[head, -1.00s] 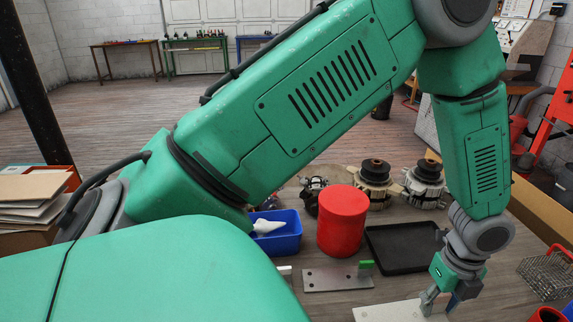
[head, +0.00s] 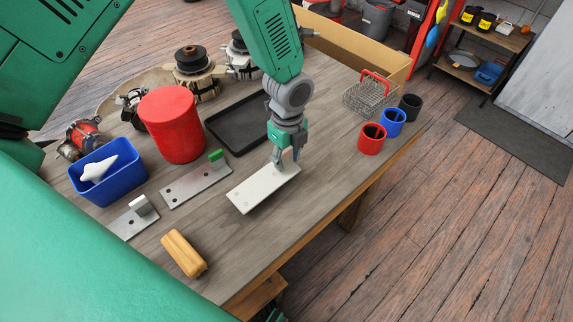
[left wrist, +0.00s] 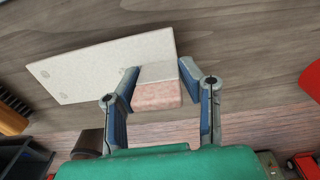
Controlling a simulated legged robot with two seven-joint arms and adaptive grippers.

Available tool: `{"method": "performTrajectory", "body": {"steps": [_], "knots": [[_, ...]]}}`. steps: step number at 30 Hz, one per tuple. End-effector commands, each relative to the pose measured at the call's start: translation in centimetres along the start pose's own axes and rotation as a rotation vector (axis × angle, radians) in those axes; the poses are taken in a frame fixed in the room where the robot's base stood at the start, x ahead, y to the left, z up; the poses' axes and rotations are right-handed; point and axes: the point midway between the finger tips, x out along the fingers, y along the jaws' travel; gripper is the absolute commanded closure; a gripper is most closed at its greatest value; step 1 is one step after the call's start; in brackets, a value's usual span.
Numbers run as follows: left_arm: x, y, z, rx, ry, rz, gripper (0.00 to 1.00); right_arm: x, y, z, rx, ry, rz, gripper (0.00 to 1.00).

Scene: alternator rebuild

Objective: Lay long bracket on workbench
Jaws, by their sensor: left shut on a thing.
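The long bracket (head: 262,189) is a pale flat plate, level on or just above the workbench (head: 310,210); I cannot tell if it touches. My left gripper (head: 285,160) points down over its far right end and is shut on it. In the left wrist view, the plate (left wrist: 105,66) stretches to the left, and a pinkish block (left wrist: 158,97) at its end lies between the fingers of the left gripper (left wrist: 160,75). The fingertips partly hide that end in the head view. My right gripper is not in view.
A plate with a green tab (head: 195,183), a plate with a grey tab (head: 133,222) and a wooden block (head: 184,254) lie to the left. A black tray (head: 238,124), red canister (head: 171,124) and blue bin (head: 108,171) stand behind. Cups and a wire basket (head: 371,97) are right.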

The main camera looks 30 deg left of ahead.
Motion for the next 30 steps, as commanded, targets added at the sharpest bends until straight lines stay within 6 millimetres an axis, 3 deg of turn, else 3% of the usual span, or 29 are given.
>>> {"method": "performTrajectory", "body": {"steps": [9,16,17,18,30], "knots": [[3.3,-0.3,-0.2,0.002,-0.004,0.002,1.00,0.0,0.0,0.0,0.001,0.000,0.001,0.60],[3.6,-0.1,0.1,0.001,0.001,-0.002,1.00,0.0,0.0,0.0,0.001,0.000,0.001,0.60],[3.7,-0.1,0.1,0.001,0.002,-0.001,0.57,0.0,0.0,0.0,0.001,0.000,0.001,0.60],[3.7,-0.1,0.2,0.001,0.002,-0.001,0.46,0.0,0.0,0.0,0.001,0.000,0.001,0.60],[3.0,-0.3,-0.1,0.002,-0.002,-0.001,0.46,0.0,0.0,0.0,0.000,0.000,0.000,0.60]]}}
